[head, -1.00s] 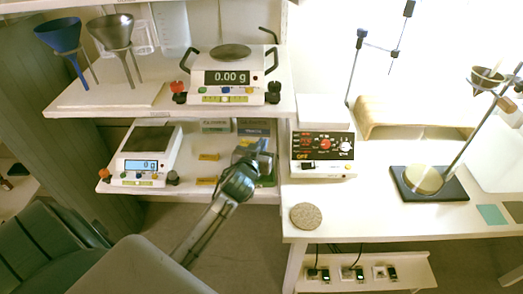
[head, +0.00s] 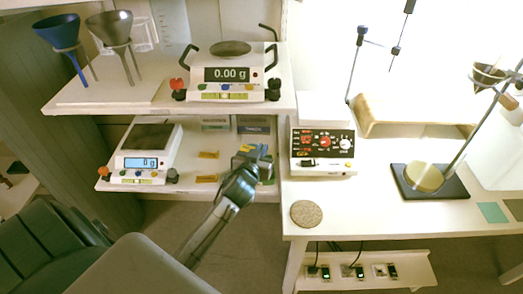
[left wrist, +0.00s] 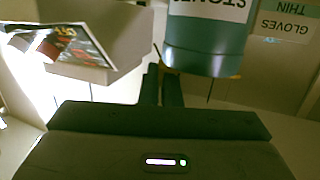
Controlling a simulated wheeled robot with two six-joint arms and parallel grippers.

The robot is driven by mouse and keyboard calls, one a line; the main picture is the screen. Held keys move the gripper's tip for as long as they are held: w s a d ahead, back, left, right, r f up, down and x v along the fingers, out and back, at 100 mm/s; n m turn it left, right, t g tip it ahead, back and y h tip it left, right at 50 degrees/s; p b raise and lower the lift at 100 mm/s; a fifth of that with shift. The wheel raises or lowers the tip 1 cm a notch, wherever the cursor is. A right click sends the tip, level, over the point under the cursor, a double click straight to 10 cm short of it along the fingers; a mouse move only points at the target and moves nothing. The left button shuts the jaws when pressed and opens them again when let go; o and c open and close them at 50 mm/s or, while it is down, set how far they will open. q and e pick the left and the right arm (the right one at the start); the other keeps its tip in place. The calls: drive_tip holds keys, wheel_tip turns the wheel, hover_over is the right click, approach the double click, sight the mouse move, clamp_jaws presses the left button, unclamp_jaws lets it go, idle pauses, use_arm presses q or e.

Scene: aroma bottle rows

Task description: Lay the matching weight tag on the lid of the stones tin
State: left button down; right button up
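In the left wrist view, where lettering appears inverted, a dark green tin (left wrist: 205,50) has a white label reading STONES. My left gripper (left wrist: 162,70) is just beside and below it in that picture. Its dark fingers are close together, with only a narrow gap and nothing visible between them. In the head view my left gripper (head: 255,160) reaches the right end of the lower shelf, partly covering greyish and green shapes there. Two yellow tags (head: 208,154) (head: 206,179) lie on that shelf; their writing is too small to read. My right gripper is not in view.
A scale (head: 145,155) stands on the lower shelf's left, and another (head: 225,85) on the shelf above. A black-panelled device (head: 322,150) stands right of my left gripper. A label reading THIN GLOVES (left wrist: 285,25) shows beside the tin. A round cork mat (head: 306,214) lies on the right table.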

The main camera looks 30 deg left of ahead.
use_arm(q)
drive_tip(key=shift+f, duration=0.1)
drive_tip(key=c, duration=1.6)
unclamp_jaws()
drive_tip(key=shift+c, duration=0.2)
